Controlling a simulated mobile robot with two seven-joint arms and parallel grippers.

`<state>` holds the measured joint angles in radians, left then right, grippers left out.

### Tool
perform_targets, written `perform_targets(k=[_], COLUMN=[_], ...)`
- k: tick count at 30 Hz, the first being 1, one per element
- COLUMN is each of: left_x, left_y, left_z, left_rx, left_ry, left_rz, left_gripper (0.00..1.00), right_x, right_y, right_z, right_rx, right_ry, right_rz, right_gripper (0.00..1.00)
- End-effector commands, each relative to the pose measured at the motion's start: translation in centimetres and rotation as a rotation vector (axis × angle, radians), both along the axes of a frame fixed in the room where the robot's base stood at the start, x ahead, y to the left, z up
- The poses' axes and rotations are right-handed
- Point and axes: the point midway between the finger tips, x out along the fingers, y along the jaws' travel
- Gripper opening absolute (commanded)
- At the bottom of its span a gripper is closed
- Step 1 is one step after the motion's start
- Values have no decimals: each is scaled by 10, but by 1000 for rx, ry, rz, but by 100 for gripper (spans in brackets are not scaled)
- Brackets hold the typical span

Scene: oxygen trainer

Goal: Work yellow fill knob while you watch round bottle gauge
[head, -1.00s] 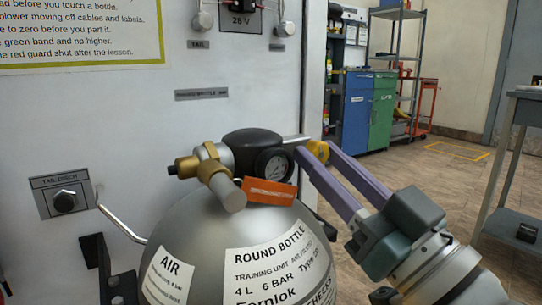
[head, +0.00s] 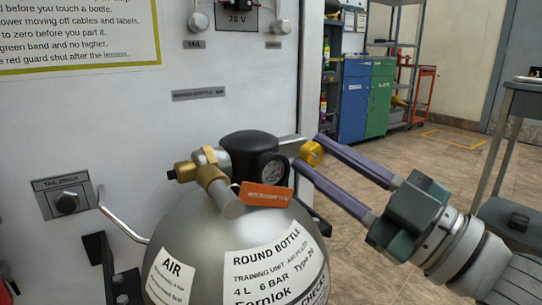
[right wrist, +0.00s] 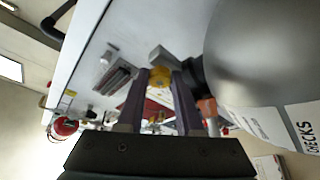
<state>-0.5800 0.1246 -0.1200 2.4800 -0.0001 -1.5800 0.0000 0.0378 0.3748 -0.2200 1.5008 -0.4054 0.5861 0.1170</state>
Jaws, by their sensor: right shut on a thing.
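The yellow fill knob (head: 312,153) sits on the right side of the round bottle's black valve head. My right gripper (head: 306,152) comes in from the right, its two purple fingers shut on the knob. The right wrist view also shows the yellow knob (right wrist: 160,78) between the fingertips. The round bottle (head: 215,250) is grey, with AIR and ROUND BOTTLE labels. An orange tag (head: 265,195) is just below the gauge. My left gripper is not in view.
A white panel (head: 120,130) stands behind the bottle, with a dark knob (head: 67,202) at left. A bent metal handle (head: 122,217) is beside the bottle. Blue (head: 354,105) and green (head: 379,105) cabinets stand far back. Open floor lies at right.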

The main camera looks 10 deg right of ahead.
Motion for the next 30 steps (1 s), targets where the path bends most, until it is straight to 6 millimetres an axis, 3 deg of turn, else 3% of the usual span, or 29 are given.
perform_targets(k=[14, 15, 18, 26, 30], left_x=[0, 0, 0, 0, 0], left_y=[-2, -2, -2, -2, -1], left_z=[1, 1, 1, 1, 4], left_rx=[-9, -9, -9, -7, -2], left_ry=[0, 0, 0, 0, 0], left_rz=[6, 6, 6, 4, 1], left_gripper=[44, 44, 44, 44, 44], right_x=[0, 0, 0, -1, -12], right_y=[0, 0, 0, -1, -9], right_z=[0, 0, 0, -1, -5], right_rx=[-14, -14, -12, -12, -11], right_ry=[-3, -3, -4, -3, 1], right_rz=[-2, -2, -1, 0, -1], right_gripper=[0, 37, 48, 48, 48])
